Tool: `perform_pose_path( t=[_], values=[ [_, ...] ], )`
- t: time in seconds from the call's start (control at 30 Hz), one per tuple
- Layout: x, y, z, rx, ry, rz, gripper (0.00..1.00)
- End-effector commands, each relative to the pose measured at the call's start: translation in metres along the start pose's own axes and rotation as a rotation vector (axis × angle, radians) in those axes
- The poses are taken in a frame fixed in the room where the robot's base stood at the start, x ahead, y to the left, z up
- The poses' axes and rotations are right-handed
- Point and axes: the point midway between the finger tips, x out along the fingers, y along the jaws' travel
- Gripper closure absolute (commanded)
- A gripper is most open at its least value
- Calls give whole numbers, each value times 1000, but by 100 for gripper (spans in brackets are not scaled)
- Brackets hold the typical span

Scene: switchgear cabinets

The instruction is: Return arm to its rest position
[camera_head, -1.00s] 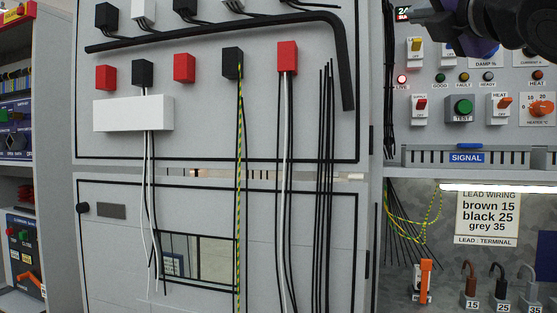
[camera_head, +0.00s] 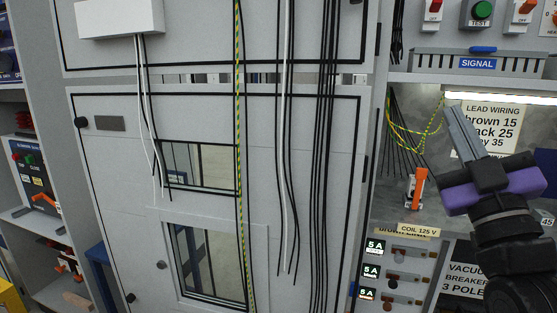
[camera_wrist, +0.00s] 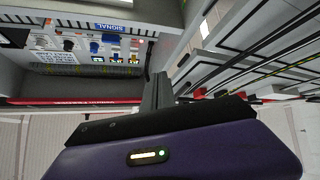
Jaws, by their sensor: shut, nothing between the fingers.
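My gripper (camera_head: 461,128) is at the right of the head view, with its grey fingers together and nothing held. Its purple body and black wrist lie below the fingers. The fingers point up and left, in front of the lead wiring sign (camera_head: 497,118), and cover part of its text. In the wrist view my gripper (camera_wrist: 159,82) points up from the purple housing, fingers shut and empty. Whether the fingers touch anything is not clear; they look apart from the panel.
A cabinet door (camera_head: 115,190) with hanging black, white and green-yellow wires fills the middle. An orange-handled switch (camera_head: 416,188) is left of my gripper. Breaker switches (camera_head: 407,276) are below. A SIGNAL duct (camera_head: 477,64) runs above. At the far left are shelves (camera_head: 75,288).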

Motion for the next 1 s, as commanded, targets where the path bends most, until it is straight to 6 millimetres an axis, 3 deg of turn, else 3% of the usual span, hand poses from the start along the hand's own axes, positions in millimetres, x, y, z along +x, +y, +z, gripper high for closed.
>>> perform_pose_path(
  t=[0.03, 0.2, 0.5, 0.73, 1.0],
  values=[
    [-21, -10, 14, 55, -22, 7, 100],
    [-85, -32, 43, 220, -76, 40, 100],
    [-205, -69, 76, 436, -198, 76, 100],
    [-298, -91, 85, 542, -314, 75, 100],
    [-405, -109, 82, 595, -479, 30, 100]
  ],
)
